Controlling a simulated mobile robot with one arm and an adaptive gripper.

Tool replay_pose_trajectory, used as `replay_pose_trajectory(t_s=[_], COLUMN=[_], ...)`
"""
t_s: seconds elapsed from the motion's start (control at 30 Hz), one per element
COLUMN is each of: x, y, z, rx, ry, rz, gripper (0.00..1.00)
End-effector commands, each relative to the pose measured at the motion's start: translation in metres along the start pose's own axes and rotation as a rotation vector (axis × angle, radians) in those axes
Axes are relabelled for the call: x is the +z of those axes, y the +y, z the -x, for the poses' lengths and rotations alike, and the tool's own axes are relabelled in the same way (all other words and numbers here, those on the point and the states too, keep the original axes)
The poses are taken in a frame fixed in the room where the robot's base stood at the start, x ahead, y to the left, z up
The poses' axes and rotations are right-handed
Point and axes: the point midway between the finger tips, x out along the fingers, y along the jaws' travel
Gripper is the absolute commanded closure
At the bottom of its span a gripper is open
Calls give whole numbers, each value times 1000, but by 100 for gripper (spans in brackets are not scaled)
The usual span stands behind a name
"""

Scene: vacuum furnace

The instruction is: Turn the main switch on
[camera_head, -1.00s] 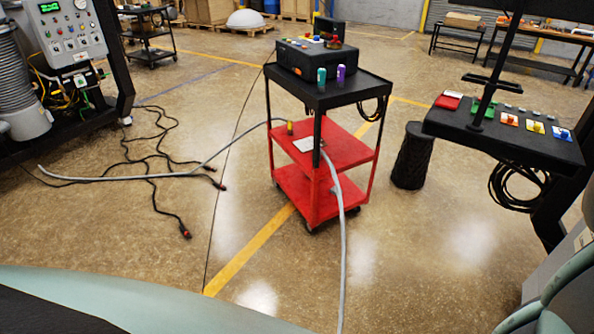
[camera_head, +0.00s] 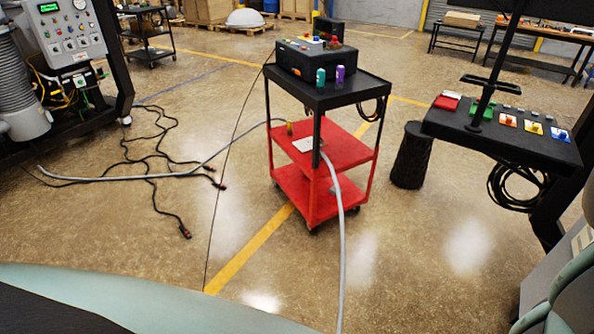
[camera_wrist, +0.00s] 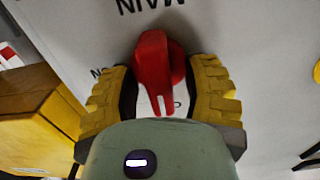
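The main switch is a red rotary knob (camera_wrist: 158,68) on a white panel (camera_wrist: 235,35), seen close up in the wrist view. Upside-down lettering reading MAIN and ON shows beside it. The knob's narrow pointer end is toward the bottom of the picture. My gripper (camera_wrist: 160,75) has its yellow ridged fingers apart, one on each side of the knob. White panel shows between the fingers around the pointer. I cannot tell whether either finger touches the knob. The main switch and my gripper's fingers are not visible in the head view.
A red and black cart (camera_head: 323,147) stands mid-floor, with a grey hose running from it. A control desk (camera_head: 507,143) is at right, a furnace machine (camera_head: 78,40) at left. Cables (camera_head: 165,190) lie on the floor. A yellow block (camera_wrist: 35,105) is left in the wrist view.

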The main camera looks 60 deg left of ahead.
Motion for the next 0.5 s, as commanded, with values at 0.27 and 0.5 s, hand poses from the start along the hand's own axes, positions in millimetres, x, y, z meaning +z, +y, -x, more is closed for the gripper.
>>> replay_pose_trajectory(t_s=[0.27,0.5], x=[0,0], y=[-1,-1], z=[1,0], rx=[-3,-3], ry=[0,0], rz=[0,0], gripper=[84,100])
